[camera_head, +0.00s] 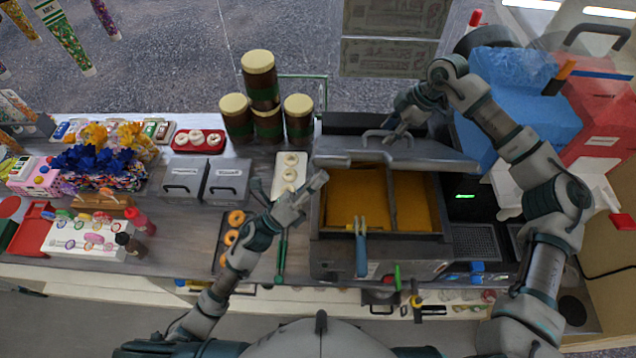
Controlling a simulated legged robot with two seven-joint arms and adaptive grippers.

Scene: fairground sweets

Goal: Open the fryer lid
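The fryer (330,250) is a dark metal box on the counter with two basins of orange-yellow oil in view. Its grey lid (440,155) is raised along the back of the basins, so the oil is uncovered. The lid's handle (372,134) is near the middle of the panel. My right gripper (393,137) reaches down from behind the lid, with its fingertips at the handle; its grip is too small to make out. My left gripper (320,180) is at the fryer's left edge, away from the lid handle. Its finger opening is unclear.
A blue-handled tool (361,250) hangs at the fryer's front. Doughnuts (232,233) and a green-handled utensil (281,255) lie left of it. Stacked brown canisters (262,85) stand behind left. A blue bulky object (520,105) and red box (600,110) crowd the right.

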